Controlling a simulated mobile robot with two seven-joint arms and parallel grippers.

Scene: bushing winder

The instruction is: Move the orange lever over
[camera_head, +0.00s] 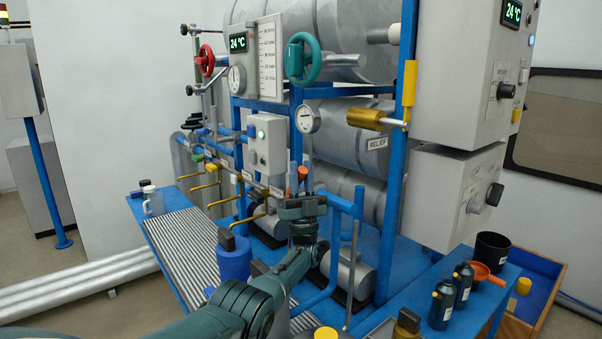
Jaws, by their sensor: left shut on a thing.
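The orange lever (302,173) stands out from the blue pipework at the middle of the machine's front. My left gripper (301,182) reaches up to it from below, its fingers shut on the lever's orange grip. The gripper hides the lever's lower part and its pivot. My right gripper is not in view.
Several yellow-handled levers (205,186) stick out to the left of my gripper. A grey box (266,143) and a round gauge (307,119) sit just above. A blue container (233,260) stands below left, and dark bottles (442,303) stand at lower right.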

